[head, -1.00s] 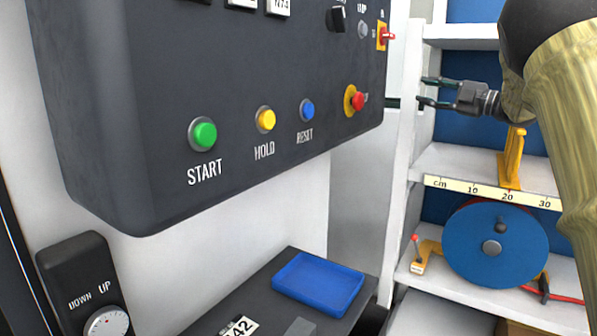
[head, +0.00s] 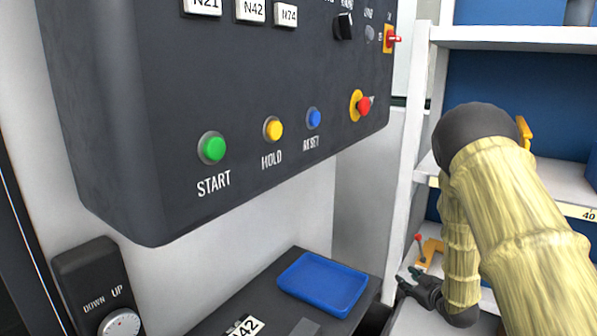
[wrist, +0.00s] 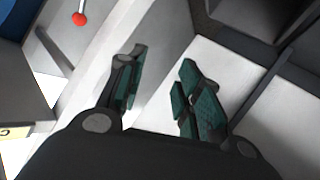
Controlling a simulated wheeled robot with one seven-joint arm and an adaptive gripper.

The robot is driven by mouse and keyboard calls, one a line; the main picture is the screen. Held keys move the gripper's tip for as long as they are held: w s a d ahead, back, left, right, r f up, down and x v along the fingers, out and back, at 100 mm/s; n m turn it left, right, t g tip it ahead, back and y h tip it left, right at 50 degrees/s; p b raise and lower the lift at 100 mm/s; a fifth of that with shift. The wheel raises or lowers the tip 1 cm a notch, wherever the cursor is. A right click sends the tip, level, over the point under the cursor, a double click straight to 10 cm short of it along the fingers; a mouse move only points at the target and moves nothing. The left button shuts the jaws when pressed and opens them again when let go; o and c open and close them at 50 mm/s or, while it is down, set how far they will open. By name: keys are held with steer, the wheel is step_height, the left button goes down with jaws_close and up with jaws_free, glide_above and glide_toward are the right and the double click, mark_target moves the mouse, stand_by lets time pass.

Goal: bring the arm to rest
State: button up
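My gripper (head: 414,275) is low in the head view, in front of the white shelf unit at the right. My arm, in a yellowish sleeve, bends down to it. In the wrist view my gripper (wrist: 160,85) shows two fingers with green pads, apart, with nothing between them. Behind them are pale surfaces. A small red-knobbed lever (head: 419,248) on an orange bracket stands on the shelf just above the gripper, and the red knob (wrist: 79,18) shows at the top left of the wrist view, apart from the fingers.
A dark control panel (head: 240,100) with START, HOLD and RESET buttons and a red stop button (head: 363,106) hangs at the left. Below it a blue tray (head: 322,283) lies on a dark bench. The white shelves (head: 520,38) stand close beside my arm.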

steer(key=s+a+f+m+g+h+p, duration=0.1)
steer(key=s+a+f+m+g, duration=0.2)
steer(key=s+f, duration=0.9)
steer(key=s+a+f+m+g+h, duration=0.2)
steer(key=s+a+f+g, duration=0.15)
steer(key=s+f, duration=0.85)
steer(key=s+a+m+g, duration=0.1)
steer(key=s+a+g, duration=0.1)
steer(key=s, duration=1.3)
steer(key=s+a+m+g+p, duration=0.1)
steer(key=s+a+g, duration=0.2)
steer(key=s, duration=1.2)
steer(key=shift+s+a+f+g, duration=0.2)
steer(key=shift+s+g, duration=0.1)
steer(key=shift+g, duration=0.65)
